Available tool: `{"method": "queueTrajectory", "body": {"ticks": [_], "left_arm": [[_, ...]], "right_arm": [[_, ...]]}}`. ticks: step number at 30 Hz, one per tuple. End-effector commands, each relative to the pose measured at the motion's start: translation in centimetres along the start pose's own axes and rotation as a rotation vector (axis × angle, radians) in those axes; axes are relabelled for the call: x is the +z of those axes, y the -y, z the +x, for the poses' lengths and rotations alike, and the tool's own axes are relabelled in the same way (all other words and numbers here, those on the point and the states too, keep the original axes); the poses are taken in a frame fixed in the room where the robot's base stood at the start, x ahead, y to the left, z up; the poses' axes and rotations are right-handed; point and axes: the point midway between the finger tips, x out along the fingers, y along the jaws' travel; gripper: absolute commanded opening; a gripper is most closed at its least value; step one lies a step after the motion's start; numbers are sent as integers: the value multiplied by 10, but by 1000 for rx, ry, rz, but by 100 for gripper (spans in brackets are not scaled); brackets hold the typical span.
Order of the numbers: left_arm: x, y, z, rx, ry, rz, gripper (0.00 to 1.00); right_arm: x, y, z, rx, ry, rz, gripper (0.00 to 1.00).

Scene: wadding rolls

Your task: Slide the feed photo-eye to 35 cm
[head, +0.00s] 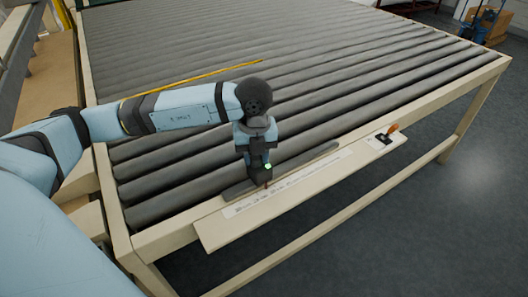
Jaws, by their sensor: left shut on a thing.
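My left gripper (260,180) points down at the dark rail (308,157) along the front of the roller table. It is shut on a small dark piece, which I take to be the photo-eye; the gripper hides most of it. A thin reddish pointer (266,185) shows just below the jaws, over the white scale strip (312,171). The scale's numbers are too small to read. The held piece is nearer the left end of the strip. My right gripper is not in view.
The scale lies on a cream ledge (215,237) in front of the grey rollers (390,82). A small black-and-white plate (380,141) with an orange-handled part (392,128) sits at the ledge's right end. A yellow strip (215,72) lies across the rollers. Grey floor is clear at right.

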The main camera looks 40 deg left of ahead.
Motion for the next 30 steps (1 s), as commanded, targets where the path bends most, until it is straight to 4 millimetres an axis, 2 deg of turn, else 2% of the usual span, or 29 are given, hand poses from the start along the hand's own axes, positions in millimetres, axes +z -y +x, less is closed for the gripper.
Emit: {"method": "queueTrajectory", "body": {"ticks": [1, 4, 13, 14, 17, 26, 30], "left_arm": [[-4, -10, 4, 4, -1, -1, 0], [-8, -21, 2, 3, 0, -1, 0], [-10, -23, 0, 2, 0, -1, 0], [-10, -23, 0, 2, 0, -1, 35], [-10, -23, 0, 2, 0, -1, 58], [-10, -23, -1, 1, 0, 0, 59], [-9, -22, -13, -1, 0, 0, 59]], "right_arm": [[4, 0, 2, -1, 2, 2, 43], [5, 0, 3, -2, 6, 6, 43], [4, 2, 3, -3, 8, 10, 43], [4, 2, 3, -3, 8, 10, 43], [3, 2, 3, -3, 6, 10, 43], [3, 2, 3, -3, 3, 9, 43], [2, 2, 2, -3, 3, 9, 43]]}}
